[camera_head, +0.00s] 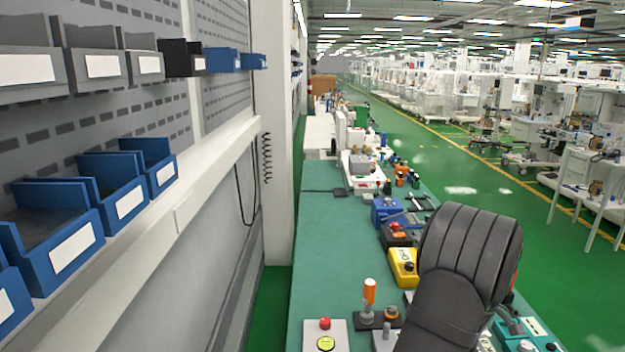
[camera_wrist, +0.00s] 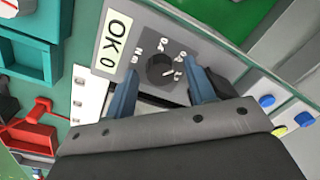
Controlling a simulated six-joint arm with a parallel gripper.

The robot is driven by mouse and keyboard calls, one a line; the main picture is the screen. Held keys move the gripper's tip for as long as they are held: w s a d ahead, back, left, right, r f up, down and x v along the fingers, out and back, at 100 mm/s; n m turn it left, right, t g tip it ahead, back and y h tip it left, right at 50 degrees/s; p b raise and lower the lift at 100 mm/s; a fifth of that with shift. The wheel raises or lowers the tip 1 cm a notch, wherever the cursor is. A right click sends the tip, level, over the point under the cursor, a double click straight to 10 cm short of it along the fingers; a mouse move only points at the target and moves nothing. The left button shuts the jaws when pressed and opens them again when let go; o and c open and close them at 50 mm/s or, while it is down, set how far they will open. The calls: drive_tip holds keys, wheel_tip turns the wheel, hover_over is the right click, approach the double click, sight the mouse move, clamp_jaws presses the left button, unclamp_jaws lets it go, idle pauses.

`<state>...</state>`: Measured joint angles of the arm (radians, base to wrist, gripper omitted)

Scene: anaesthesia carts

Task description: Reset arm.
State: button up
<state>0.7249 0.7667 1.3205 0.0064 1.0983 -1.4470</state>
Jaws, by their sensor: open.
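My gripper (camera_wrist: 160,70) shows in the wrist view with its two blue-grey fingers apart. A grey panel with a round black knob (camera_wrist: 160,69) and white markings lies beyond the fingertips, and the knob appears between them. I cannot tell whether the fingers touch the panel. In the head view my dark arm covers the lower right of the bench, and my gripper is hidden there.
The green bench (camera_head: 325,224) carries a yellow box (camera_head: 403,267), a blue box (camera_head: 385,211) and a plate with a red button (camera_head: 325,338). Blue bins (camera_head: 75,235) line the left shelf. A teal fixture (camera_wrist: 32,60) and red part (camera_wrist: 35,125) are left of my gripper.

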idle(0.3)
wheel_tip(320, 180, up, 18)
wheel_tip(320, 180, down, 18)
drive_tip(key=shift+r, duration=0.2)
drive_tip(key=shift+f+n, duration=0.25)
drive_tip(key=shift+n, duration=0.05)
drive_tip(key=n, duration=0.5)
wheel_tip(320, 180, up, 17)
drive_tip(key=shift+w+f, duration=0.2)
drive_tip(key=shift+w, duration=0.15)
drive_tip(key=shift+d, duration=0.1)
